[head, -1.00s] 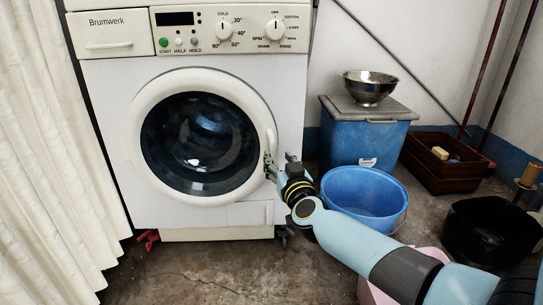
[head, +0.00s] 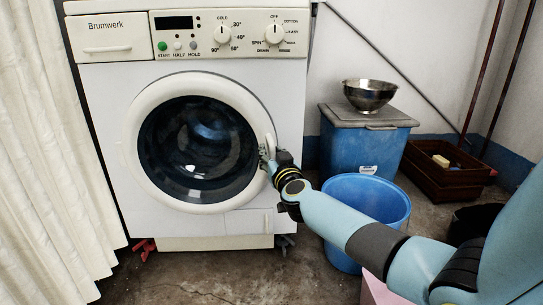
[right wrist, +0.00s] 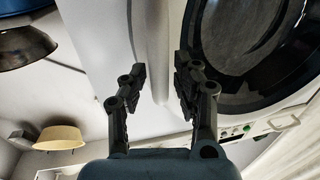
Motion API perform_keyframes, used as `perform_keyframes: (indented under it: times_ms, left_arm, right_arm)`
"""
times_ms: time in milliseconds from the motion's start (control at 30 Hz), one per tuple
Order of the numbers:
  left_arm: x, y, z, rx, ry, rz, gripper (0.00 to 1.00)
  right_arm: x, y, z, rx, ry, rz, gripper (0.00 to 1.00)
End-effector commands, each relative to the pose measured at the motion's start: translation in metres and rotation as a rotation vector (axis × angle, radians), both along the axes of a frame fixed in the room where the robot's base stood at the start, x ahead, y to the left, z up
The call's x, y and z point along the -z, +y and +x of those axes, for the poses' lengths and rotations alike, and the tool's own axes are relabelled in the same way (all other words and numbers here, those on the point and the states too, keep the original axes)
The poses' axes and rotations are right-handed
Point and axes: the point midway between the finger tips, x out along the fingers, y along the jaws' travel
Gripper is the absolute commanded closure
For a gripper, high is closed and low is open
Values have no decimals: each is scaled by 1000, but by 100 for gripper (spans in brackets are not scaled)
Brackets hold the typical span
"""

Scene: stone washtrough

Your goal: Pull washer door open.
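The white washer (head: 108,158) stands upright with its round door (head: 143,112) shut, a white rim around dark glass. The pale door handle (head: 269,143) is at the right side of the rim, partly hidden by my right gripper (head: 266,154). That gripper is right at the handle. In the right wrist view my right gripper (right wrist: 161,66) has its two dark fingers apart, with a pale strip of the door rim (right wrist: 172,22) between and beyond them. I cannot tell whether a finger touches the handle. My left gripper is not in view.
A blue tub (head: 390,205) and a blue lidded bin (head: 345,148) with a metal bowl (head: 370,95) stand right of the washer. A wooden crate (head: 445,180) is farther right. A white curtain (head: 45,160) hangs at the left. The floor (head: 210,275) in front is clear.

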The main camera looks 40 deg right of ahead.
Motion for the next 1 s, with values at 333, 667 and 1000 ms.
perform_keyframes:
  times_ms: [333,667,1000]
  left_arm:
    - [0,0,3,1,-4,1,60]
    - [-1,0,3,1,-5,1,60]
    - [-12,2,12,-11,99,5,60]
  right_arm:
    - [0,0,0,0,0,0,100]
    - [0,0,-1,2,-1,3,100]
    - [-3,17,-12,57,-3,9,100]
